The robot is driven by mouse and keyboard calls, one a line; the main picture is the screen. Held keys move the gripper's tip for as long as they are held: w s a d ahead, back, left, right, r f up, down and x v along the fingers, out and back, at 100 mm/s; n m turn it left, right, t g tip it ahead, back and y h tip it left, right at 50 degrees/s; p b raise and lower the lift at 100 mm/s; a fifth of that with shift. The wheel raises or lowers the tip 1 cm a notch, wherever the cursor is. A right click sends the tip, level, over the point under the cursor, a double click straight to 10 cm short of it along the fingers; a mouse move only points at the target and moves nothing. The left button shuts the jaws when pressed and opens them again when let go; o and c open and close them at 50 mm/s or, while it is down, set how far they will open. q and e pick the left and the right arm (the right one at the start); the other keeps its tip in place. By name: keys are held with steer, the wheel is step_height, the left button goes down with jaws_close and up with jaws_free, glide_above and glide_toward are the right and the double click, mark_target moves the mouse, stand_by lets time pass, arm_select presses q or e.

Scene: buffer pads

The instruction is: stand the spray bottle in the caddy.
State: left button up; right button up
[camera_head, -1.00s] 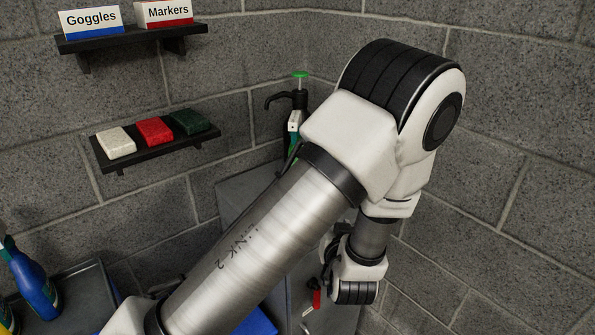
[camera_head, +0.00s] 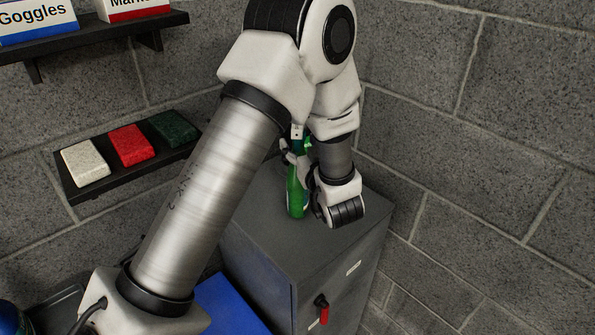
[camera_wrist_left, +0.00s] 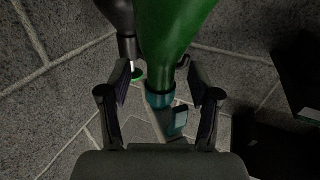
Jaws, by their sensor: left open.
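The green spray bottle (camera_head: 296,192) stands upright on the grey cabinet top, its upper part partly hidden by my arm. In the left wrist view the bottle (camera_wrist_left: 174,35) appears upside down, with a teal collar at its neck. My left gripper (camera_head: 290,154) is at the bottle's neck in the head view, its fingers mostly hidden. In the wrist view the open gripper (camera_wrist_left: 160,100) has a finger on each side of the neck, with gaps visible. I cannot tell which thing is the caddy. My right gripper is out of view.
The grey cabinet (camera_head: 262,232) has a red handle (camera_head: 322,309). A black pump-like thing with a green disc (camera_wrist_left: 138,76) is beside the bottle. A blue surface (camera_head: 225,305) and a dark tray (camera_head: 55,310) lie lower left.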

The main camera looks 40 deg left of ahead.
arm_select(q)
steer(key=shift+w+a, duration=0.1)
steer(key=shift+a, duration=0.25)
steer(key=shift+s+d+r, duration=0.3)
steer(key=shift+d, duration=0.35)
steer(key=c, duration=0.5)
steer(key=shift+a, duration=0.2)
jaws_close()
steer(key=shift+w, duration=0.1)
